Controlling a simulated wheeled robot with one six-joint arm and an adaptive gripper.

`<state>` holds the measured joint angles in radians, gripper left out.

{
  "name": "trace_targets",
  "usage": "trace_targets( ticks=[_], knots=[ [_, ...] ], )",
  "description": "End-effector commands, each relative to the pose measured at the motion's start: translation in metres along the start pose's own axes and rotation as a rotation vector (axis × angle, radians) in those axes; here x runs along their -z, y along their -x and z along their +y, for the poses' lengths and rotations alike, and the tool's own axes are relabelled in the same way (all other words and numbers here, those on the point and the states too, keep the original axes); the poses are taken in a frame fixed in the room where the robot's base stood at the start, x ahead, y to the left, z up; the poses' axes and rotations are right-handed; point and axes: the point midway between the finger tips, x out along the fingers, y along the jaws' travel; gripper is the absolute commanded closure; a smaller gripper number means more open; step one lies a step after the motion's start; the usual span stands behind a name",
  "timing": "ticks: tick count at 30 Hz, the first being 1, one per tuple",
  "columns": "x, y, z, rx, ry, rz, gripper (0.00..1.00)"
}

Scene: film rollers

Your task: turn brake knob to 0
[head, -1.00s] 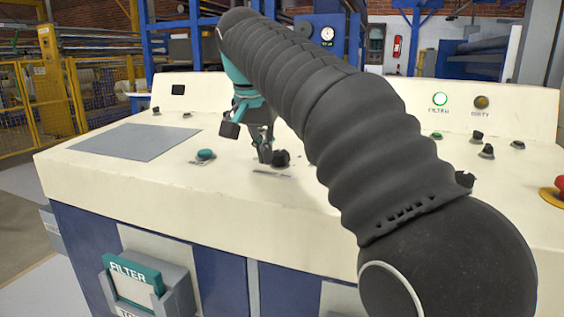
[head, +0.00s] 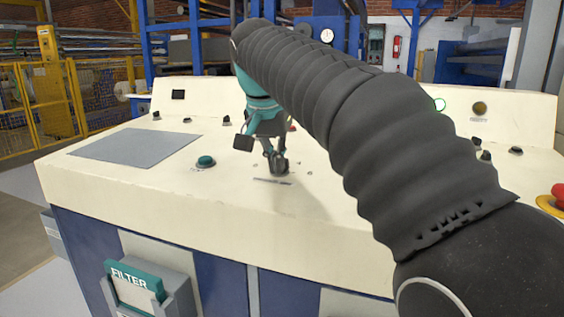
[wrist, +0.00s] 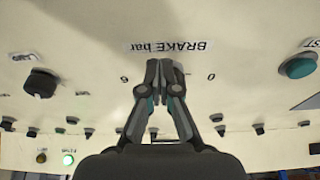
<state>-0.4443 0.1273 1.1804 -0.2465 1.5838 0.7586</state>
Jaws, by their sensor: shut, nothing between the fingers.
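The brake knob's printed label "BRAKE bar" (wrist: 168,46) is upside down in the wrist view, with a 6 mark (wrist: 124,79) to its left and a 0 mark (wrist: 211,77) to its right. My gripper (wrist: 162,68) is shut, with its fingertips together between these marks. The knob is not clearly visible in the wrist view; the fingers cover its place. In the head view my gripper (head: 277,165) is low over the cream console, just behind the label. I cannot separate a dark knob from the dark fingertips there, nor tell whether they touch.
A teal button (head: 205,161) stands left of the gripper; a grey plate (head: 135,145) lies farther left. Another black knob (wrist: 41,83) shows in the wrist view. Several small knobs line the back. A red mushroom button (head: 555,192) is at the right. My arm hides the console's middle right.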

Motion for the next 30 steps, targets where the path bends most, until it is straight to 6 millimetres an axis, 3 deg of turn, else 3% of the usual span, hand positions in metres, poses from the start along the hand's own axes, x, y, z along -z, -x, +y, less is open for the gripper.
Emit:
trace_targets(
  ticks=[30],
  knots=[
    [-0.0034, 0.0015, 0.0076, 0.001, 0.0, 0.003, 1.0]
  ],
)
